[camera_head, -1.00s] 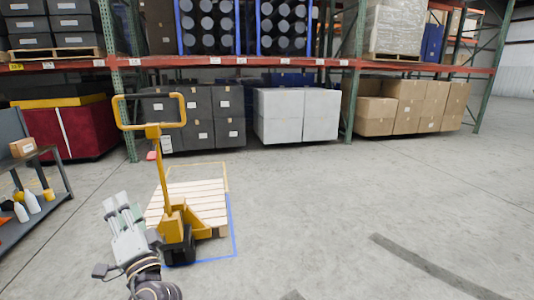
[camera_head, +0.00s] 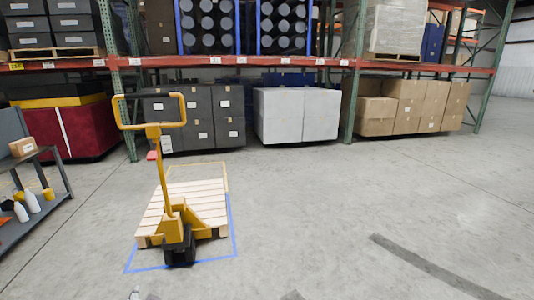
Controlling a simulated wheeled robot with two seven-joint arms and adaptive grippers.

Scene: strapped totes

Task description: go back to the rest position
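Only a small pale tip of what looks like my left gripper (camera_head: 135,293) shows at the bottom edge, left of centre. The rest of it is out of the frame, so its opening cannot be seen. It is over bare floor, in front of the pallet jack and apart from it in the picture. My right gripper is not in view.
A yellow pallet jack (camera_head: 172,225) stands at a wooden pallet (camera_head: 188,192) inside blue and yellow floor lines. A cart (camera_head: 48,205) with bottles and a box is at left. Loaded racks (camera_head: 250,62) cross the back. The floor (camera_head: 340,220) at centre and right is clear.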

